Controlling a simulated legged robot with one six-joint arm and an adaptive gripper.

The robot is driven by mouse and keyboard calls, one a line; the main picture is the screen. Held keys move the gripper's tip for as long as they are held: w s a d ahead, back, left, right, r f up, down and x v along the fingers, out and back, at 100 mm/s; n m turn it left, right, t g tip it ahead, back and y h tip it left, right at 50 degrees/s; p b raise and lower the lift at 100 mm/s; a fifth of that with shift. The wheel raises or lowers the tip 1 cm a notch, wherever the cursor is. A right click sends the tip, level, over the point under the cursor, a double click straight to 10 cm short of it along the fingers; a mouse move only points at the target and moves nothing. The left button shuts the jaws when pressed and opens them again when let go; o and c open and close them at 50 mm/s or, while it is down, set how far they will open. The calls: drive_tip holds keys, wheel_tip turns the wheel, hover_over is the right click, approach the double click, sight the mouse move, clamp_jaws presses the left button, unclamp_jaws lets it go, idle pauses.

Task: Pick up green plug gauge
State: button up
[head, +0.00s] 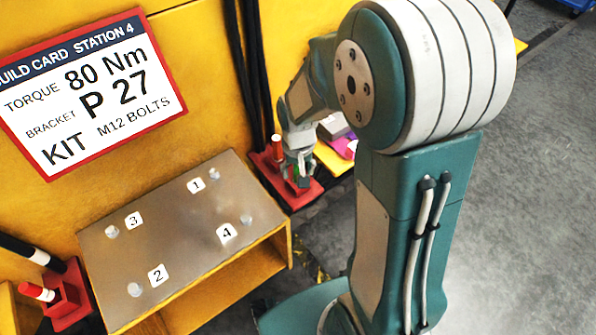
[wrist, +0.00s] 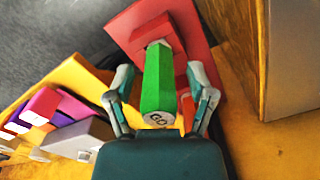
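The green plug gauge (wrist: 158,85) is in the middle of the wrist view, its round end marked "GO" facing the camera. It stands at a red holder (wrist: 205,32), which also shows in the head view (head: 308,194); how deep it sits is hidden. My gripper (wrist: 160,80) is open, with one finger on each side of the gauge and visible gaps between. In the head view my gripper (head: 298,168) points down over the red holder and hides most of the gauge; only a speck of green shows.
Purple and grey items (wrist: 65,115) lie nearby. Another red holder (head: 68,295) is at lower left. A yellow wall and black cables stand behind.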

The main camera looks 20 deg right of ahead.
clamp_jaws()
drive_tip(key=shift+r, duration=0.3)
drive_tip(key=r, duration=0.3)
drive_tip(key=shift+s+r, duration=0.1)
drive_tip(key=shift+s, duration=0.1)
drive_tip(key=s+r, duration=0.9)
drive_tip(key=s, duration=0.4)
drive_tip(key=shift+s+d+r, duration=0.15)
drive_tip(key=shift+s+d, duration=0.15)
drive_tip(key=shift+d, duration=0.15)
